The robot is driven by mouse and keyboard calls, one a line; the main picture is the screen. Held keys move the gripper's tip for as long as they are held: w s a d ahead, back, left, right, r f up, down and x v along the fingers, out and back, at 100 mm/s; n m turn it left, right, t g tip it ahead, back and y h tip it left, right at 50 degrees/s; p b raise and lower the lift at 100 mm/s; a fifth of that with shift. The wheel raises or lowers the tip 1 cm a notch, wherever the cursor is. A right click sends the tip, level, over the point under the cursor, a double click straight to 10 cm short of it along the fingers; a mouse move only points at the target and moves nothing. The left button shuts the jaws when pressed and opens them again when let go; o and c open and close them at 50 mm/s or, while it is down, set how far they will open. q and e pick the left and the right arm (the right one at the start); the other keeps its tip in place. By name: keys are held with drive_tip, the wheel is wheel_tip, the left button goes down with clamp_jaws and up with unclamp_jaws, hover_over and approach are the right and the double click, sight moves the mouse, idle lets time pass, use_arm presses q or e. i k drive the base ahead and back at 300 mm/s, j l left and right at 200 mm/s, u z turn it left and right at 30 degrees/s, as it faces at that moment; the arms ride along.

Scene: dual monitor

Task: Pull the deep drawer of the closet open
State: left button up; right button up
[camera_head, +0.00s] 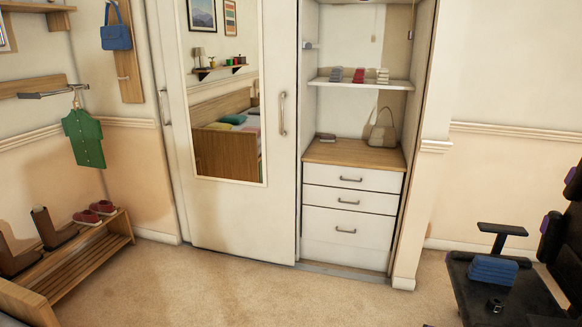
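The closet (237,215) stands against the far wall. Its mirrored sliding door covers the left part, and the right part is open. A white drawer unit with a wooden top sits in the open part. It has two shallow drawers, the top drawer (333,179) and the middle drawer (320,197), above the taller deep drawer (320,240) at the bottom. The deep drawer has a dark handle (346,231) near its upper edge. All the drawers look shut. Neither of my grippers shows in the head view.
A wooden shoe rack (103,250) is at the left. The carpet (270,290) before the closet is clear.

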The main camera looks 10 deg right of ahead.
sight(375, 231)
drive_tip(key=i+z, duration=0.4)
drive_tip(key=i, duration=0.35)
drive_tip(key=i+j+z, duration=0.15)
drive_tip(key=i+z, duration=0.25)
drive_tip(key=i, duration=0.3)
drive_tip(key=i+u, duration=0.25)
drive_tip(key=i, duration=0.2)
drive_tip(key=i+l+u, duration=0.3)
drive_tip(key=i, duration=0.15)
